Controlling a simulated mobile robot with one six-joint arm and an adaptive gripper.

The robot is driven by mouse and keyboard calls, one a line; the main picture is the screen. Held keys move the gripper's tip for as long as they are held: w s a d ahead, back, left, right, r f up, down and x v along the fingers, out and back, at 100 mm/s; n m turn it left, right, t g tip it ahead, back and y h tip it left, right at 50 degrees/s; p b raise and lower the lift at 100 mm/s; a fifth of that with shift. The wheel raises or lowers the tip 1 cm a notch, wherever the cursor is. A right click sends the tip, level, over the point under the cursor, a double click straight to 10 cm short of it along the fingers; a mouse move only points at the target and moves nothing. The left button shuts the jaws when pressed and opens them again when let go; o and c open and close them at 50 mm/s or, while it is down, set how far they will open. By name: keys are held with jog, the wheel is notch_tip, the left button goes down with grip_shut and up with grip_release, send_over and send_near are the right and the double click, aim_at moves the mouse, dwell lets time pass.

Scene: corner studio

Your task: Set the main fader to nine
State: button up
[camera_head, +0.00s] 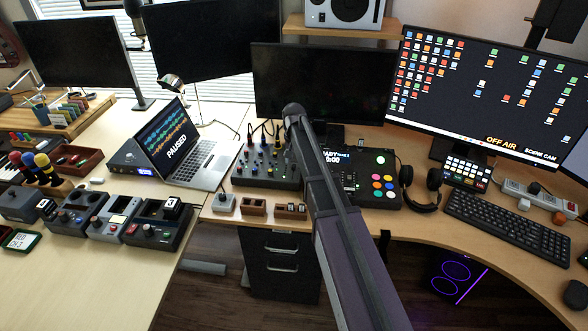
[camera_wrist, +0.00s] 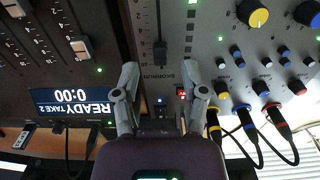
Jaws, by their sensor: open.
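In the wrist view, a grey mixer panel (camera_wrist: 235,85) fills the right half. A long slot with a dark fader cap (camera_wrist: 160,54) runs near its left edge. In the head view the mixer (camera_head: 262,168) sits on the desk, partly behind my arm, which hides my gripper.
A black recorder (camera_wrist: 60,95) with white-capped faders and a lit display adjoins the mixer on the left in the wrist view. Cables with coloured plugs (camera_wrist: 275,115) stand at the right. In the head view, a laptop (camera_head: 185,150) and headphones (camera_head: 422,185) flank these devices, with monitors behind.

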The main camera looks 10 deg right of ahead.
aim_at(294, 167)
jog(key=shift+f+b, duration=0.85)
jog(key=shift+f, duration=0.3)
grip_shut()
